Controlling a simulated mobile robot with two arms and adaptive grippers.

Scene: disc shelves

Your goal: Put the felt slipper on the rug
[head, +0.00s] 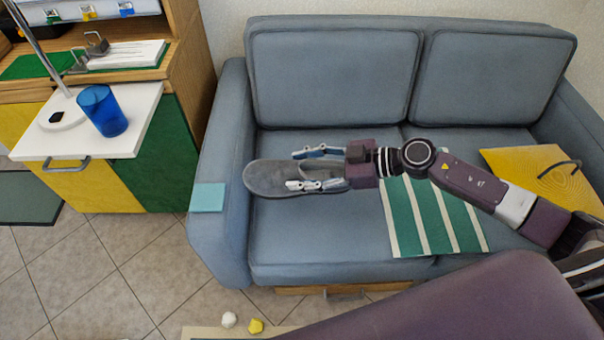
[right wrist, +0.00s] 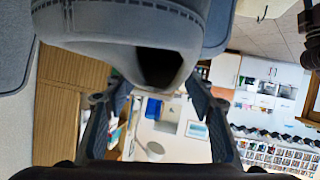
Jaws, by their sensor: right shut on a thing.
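The grey felt slipper (head: 262,178) is in my right gripper (head: 312,169), held in front of the blue sofa's seat. The gripper is shut on it, with one finger on each side of the opening end. In the right wrist view the slipper (right wrist: 130,25) fills the top, its dark opening between the fingers of the gripper (right wrist: 155,95). A dark green mat (head: 25,200) lies on the floor at the far left. A beige edge (head: 200,333) shows at the bottom; I cannot tell which is the rug. My left gripper is not in view.
The blue sofa (head: 335,75) bears a striped green cloth (head: 408,228) and a yellow board (head: 525,165). A white-topped cabinet (head: 70,145) with a blue cup (head: 103,112) stands left. White (head: 229,320) and yellow (head: 256,326) lumps lie low. Tiled floor left of the sofa is clear.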

